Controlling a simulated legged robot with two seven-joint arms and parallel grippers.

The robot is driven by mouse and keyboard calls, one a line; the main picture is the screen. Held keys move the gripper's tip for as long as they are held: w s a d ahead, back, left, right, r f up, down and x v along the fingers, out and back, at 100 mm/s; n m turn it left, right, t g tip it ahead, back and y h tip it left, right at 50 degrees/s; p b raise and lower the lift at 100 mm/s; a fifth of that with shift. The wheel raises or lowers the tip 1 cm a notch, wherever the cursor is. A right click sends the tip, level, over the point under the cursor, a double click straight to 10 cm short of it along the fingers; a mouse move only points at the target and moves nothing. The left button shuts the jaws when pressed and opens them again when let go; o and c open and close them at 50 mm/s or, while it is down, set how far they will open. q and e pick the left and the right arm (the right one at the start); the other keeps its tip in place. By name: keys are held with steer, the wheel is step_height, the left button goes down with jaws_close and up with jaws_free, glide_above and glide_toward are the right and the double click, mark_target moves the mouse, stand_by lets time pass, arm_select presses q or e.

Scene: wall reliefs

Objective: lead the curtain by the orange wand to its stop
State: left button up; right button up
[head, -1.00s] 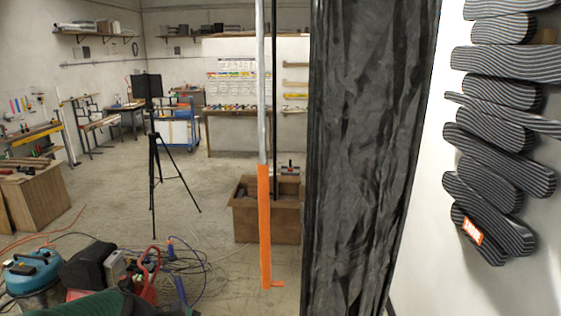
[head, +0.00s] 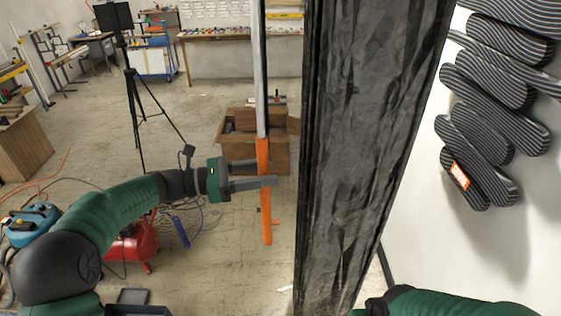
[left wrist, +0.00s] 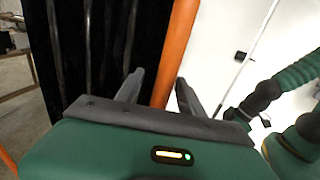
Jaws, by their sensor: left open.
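The orange wand (head: 263,150) hangs upright from a pale rod, just left of the black curtain (head: 365,130). My left gripper (head: 266,173) is open at the wand's upper part. In the head view one finger crosses in front of the wand and the other ends at its left edge. In the left wrist view the wand (left wrist: 175,50) stands between the two spread fingers (left wrist: 155,90), with the curtain (left wrist: 95,45) behind to the left. The fingers are not closed on it. My right arm shows at the lower right; its gripper cannot be made out.
A wooden box (head: 262,155) stands on the floor behind the wand. A black tripod (head: 135,115) and a red machine (head: 135,243) with cables are to the left. Striped dark wall reliefs (head: 490,120) hang on the white wall at right. Floor beneath the wand looks mostly clear.

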arm_select(q)
steer(key=shift+w+d+r+p, duration=0.1)
steer(key=shift+w+d+p, duration=0.3)
steer(key=shift+d, duration=0.2)
steer(key=shift+s+d, duration=0.25)
steer(key=shift+d, duration=0.35)
steer(key=shift+s+d, duration=0.2)
steer(key=shift+d, duration=0.7)
steer(key=shift+c, duration=1)
steer(key=shift+w+d, duration=0.15)
steer(key=shift+w, duration=0.05)
steer(key=shift+c, duration=1.2)
steer(key=shift+w, duration=0.1)
steer(key=shift+c, duration=1.3)
steer(key=shift+a, duration=0.45)
jaws_close()
arm_select(e)
steer(key=shift+v, duration=0.75)
